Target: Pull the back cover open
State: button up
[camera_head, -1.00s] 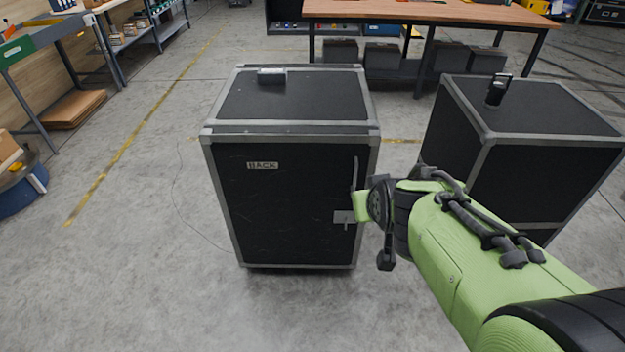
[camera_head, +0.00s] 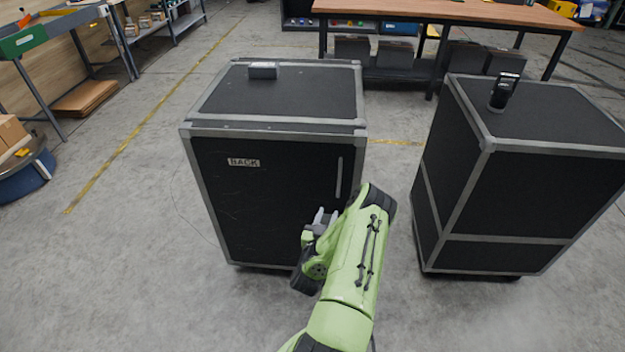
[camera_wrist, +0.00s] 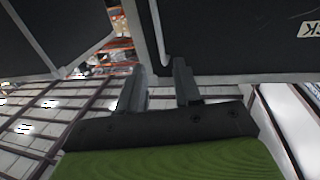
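The back cover (camera_head: 262,205) is the black front panel of the left case, marked BACK (camera_head: 244,162), and looks closed. A slim grey vertical handle (camera_head: 339,177) is near its right edge. My gripper (camera_head: 322,218) is in front of the cover's lower right part, just below and left of the handle. In the wrist view, the two fingers of my gripper (camera_wrist: 160,82) are apart with nothing visibly held. The handle (camera_wrist: 158,35) also shows there, its end in line with the gap between the fingertips. I cannot tell whether they touch. My arm hides the latch area.
A second black case (camera_head: 535,190) stands close on the right, with a dark device (camera_head: 503,92) on top. A small grey box (camera_head: 263,71) lies on the left case. A wooden table (camera_head: 450,12) is behind. The floor (camera_head: 110,260) at left is clear.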

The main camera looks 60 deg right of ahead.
aim_at(339, 183)
jog(key=b+x, duration=0.4)
jog(key=x, duration=1.1)
jog(key=shift+d, duration=0.35)
jog(key=shift+c, duration=0.2)
grip_shut()
